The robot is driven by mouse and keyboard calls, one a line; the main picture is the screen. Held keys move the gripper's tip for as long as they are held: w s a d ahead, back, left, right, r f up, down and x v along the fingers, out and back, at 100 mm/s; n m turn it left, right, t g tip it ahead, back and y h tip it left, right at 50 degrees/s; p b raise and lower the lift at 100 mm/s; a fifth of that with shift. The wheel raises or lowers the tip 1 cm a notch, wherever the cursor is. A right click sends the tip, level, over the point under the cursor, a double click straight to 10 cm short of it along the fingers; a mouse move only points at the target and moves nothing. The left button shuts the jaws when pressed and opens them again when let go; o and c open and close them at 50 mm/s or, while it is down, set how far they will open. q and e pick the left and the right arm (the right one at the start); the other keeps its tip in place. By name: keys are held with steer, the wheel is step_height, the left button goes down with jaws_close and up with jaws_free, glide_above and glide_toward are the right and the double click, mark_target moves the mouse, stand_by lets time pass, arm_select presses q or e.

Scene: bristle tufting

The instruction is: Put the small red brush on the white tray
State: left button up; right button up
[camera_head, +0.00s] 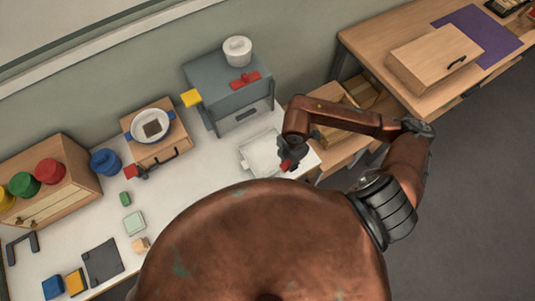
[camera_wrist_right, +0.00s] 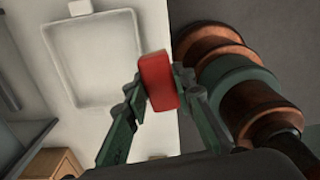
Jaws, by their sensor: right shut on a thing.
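My right gripper (camera_head: 291,155) is shut on the small red brush (camera_head: 287,164). In the right wrist view the red brush (camera_wrist_right: 158,81) sits between the two dark green fingers of the right gripper (camera_wrist_right: 158,88), and only its red block shows clearly. The white tray (camera_head: 251,146) lies on the white table near its right end, and the brush is at the tray's right side in the head view. In the right wrist view the tray (camera_wrist_right: 90,102) is at the upper left, beside the brush. I cannot tell the brush's height above the table. My left gripper is not in view.
A grey machine (camera_head: 226,91) with a red part (camera_head: 244,79) and a white pot (camera_head: 237,50) on top stands behind the tray. Small blocks lie on the table's left. A wooden desk (camera_head: 405,92) stands at right.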

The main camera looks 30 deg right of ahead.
steer(key=shift+d+f+m, duration=0.1)
steer(key=shift+m, duration=0.6)
steer(key=p, duration=0.1)
glide_toward(267, 154)
steer(key=s+d+r, duration=0.3)
steer(key=s+d, duration=0.1)
steer(key=s, duration=0.1)
steer(key=w+f, duration=0.2)
steer(key=f, duration=0.1)
steer(key=w+f, duration=0.2)
steer(key=shift+w+d, duration=0.1)
steer(key=shift+d, duration=0.3)
steer(key=shift+w+d+f, duration=0.1)
steer(key=shift+w+f, duration=0.3)
steer(key=shift+f, duration=0.15)
steer(key=shift+f+p, duration=0.6)
steer(key=shift+f, duration=1)
